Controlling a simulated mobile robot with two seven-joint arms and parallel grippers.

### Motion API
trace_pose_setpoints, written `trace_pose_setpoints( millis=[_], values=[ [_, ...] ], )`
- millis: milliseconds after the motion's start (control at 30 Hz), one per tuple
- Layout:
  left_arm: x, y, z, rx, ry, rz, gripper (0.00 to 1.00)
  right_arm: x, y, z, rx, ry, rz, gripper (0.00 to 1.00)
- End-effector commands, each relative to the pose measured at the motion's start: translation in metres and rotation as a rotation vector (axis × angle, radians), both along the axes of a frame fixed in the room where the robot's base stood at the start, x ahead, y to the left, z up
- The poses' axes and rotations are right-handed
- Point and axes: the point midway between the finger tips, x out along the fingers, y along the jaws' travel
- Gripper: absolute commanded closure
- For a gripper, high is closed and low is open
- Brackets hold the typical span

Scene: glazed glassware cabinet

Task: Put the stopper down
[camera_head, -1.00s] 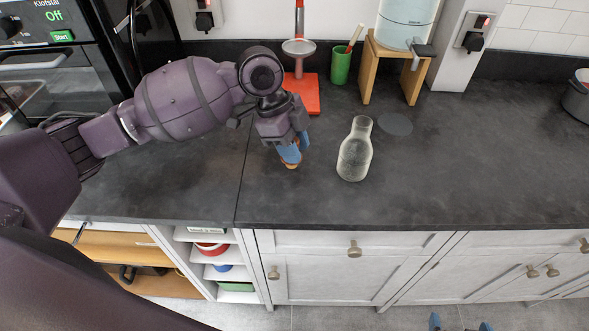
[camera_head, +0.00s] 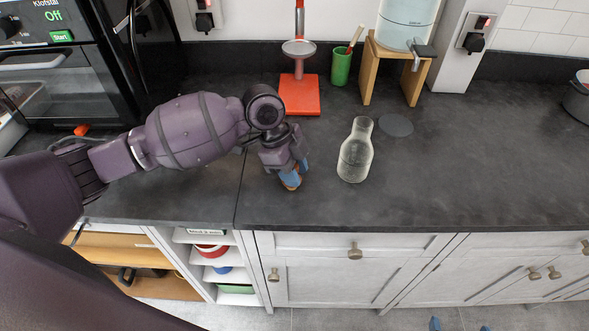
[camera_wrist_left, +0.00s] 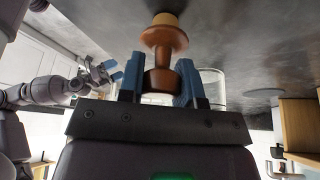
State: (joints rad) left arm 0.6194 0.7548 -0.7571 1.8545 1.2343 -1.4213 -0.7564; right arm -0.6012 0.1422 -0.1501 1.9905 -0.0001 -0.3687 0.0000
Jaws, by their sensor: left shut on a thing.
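The stopper is copper-brown with a flared disc and a pale tip. In the left wrist view the stopper (camera_wrist_left: 160,45) stands between the blue fingers of my left gripper (camera_wrist_left: 160,92), which is shut on it. In the head view my left gripper (camera_head: 290,176) points down at the counter, left of the glass bottle, with only a bit of the stopper (camera_head: 291,185) showing below the fingers. I cannot tell whether its tip touches the counter. The glass bottle (camera_head: 355,155) stands upright and has no stopper. My right gripper (camera_head: 461,326) is open and empty at the bottom edge.
The dark counter (camera_head: 480,165) is clear right of the bottle. A grey disc (camera_head: 396,125) lies behind the bottle. A red stand (camera_head: 299,95), green cup (camera_head: 341,66) and wooden stand (camera_head: 366,75) are at the back. The counter's front edge is close to my left gripper.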

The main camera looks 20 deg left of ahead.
Motion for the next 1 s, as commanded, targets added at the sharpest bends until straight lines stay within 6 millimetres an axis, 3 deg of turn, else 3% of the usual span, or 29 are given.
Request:
trace_pose_setpoints(
  millis=[67, 100, 267, 667, 1000],
  values=[
    [0.000, 0.000, -0.002, 0.000, 0.001, 0.000, 0.90, 0.000, 0.000, 0.000, 0.000, 0.000, 0.000, 0.00],
    [0.000, 0.000, -0.002, 0.000, 0.001, 0.000, 0.65, 0.000, 0.000, 0.000, 0.000, 0.000, 0.000, 0.00],
    [0.000, 0.000, -0.002, 0.000, 0.001, 0.000, 0.43, 0.000, 0.000, 0.000, 0.000, 0.000, 0.000, 0.00],
    [0.001, 0.002, 0.006, 0.000, -0.001, 0.001, 0.43, 0.000, 0.000, 0.000, 0.000, 0.000, 0.000, 0.00],
    [0.004, 0.025, 0.063, 0.001, -0.003, 0.000, 0.43, 0.000, 0.000, 0.004, 0.000, -0.002, 0.000, 0.00]
  ],
)
